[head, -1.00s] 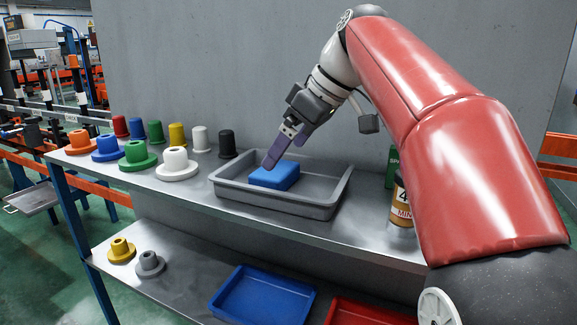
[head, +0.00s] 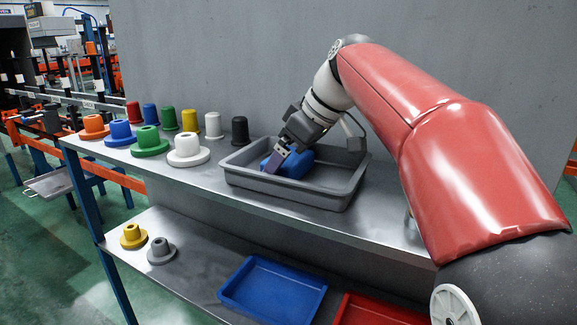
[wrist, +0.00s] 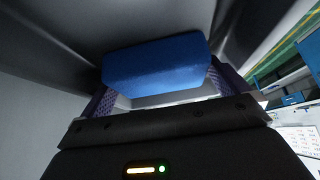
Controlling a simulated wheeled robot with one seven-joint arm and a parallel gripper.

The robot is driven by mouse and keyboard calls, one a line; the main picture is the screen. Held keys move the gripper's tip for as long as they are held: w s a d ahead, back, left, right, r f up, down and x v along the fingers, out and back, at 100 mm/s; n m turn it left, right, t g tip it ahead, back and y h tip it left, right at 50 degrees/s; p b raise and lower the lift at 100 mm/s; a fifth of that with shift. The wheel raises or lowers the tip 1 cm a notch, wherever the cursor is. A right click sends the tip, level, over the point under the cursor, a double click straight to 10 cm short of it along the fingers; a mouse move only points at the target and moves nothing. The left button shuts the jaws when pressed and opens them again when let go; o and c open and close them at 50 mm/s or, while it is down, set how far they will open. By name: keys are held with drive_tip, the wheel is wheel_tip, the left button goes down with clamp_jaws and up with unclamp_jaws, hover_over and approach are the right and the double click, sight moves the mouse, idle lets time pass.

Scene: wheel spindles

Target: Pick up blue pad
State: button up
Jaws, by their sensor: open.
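The blue pad (head: 298,163) sits in the grey tray (head: 300,199) on the upper shelf. In the head view my gripper (head: 274,167) reaches down into the tray at the pad, its purple finger covering part of it. In the wrist view the pad (wrist: 157,61) spans the space between my two purple-tipped fingers (wrist: 158,92), one at each end of it. The jaws are open. I cannot tell whether either finger touches the pad.
Several coloured flanged hubs and plain caps, such as the white hub (head: 188,150) and black cap (head: 240,130), stand left of the tray. A grey wall rises behind. The lower shelf holds a blue tray (head: 272,291), a red tray (head: 372,311) and two small hubs.

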drive_tip(key=c, duration=0.8)
drive_tip(key=shift+o, duration=0.2)
drive_tip(key=shift+r, duration=0.1)
wheel_tip(320, 180, up, 10)
drive_tip(key=p, duration=0.3)
drive_tip(key=o, duration=0.4)
drive_tip(key=shift+c, duration=1.3)
